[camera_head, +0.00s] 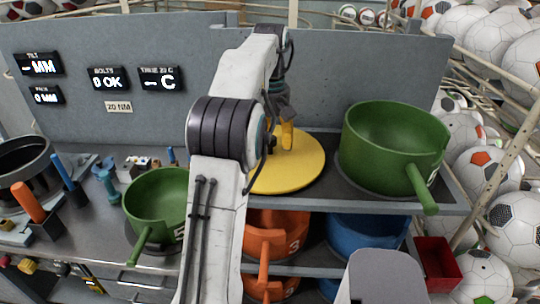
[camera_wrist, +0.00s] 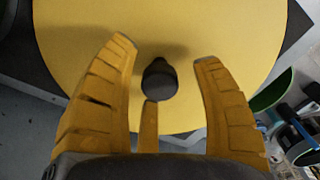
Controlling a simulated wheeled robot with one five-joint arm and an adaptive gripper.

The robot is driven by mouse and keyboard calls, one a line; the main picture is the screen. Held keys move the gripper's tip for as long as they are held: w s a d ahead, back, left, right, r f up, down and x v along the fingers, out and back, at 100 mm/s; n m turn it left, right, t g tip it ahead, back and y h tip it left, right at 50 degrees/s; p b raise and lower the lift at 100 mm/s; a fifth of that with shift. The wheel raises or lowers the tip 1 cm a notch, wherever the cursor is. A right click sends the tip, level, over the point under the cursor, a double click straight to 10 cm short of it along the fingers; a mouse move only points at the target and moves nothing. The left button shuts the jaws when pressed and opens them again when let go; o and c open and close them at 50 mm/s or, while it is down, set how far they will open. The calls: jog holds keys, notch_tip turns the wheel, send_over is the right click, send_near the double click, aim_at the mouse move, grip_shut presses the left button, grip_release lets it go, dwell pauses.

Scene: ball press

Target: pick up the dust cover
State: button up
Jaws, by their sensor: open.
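The dust cover looks to be the round yellow disc (camera_head: 300,172) with a dark knob at its centre. It lies on the upper shelf between the two green pots. In the wrist view the yellow disc (camera_wrist: 220,30) fills most of the picture, and its dark knob (camera_wrist: 159,80) stands between my fingertips. My gripper (camera_wrist: 165,52) is open, with yellow fingers on both sides of the knob and apart from it. In the head view my gripper (camera_head: 287,135) is over the disc, and my arm hides the disc's left part.
A large green pot (camera_head: 385,150) stands right of the disc, its handle toward the front. A smaller green pot (camera_head: 158,205) stands lower left. Orange pots (camera_head: 272,238) and a blue pot (camera_head: 365,238) sit on the shelf below. A grey panel (camera_head: 130,60) rises behind.

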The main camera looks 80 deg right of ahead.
jog(key=shift+c, duration=0.2)
grip_shut()
dwell(0.3)
jog(key=shift+r, duration=0.15)
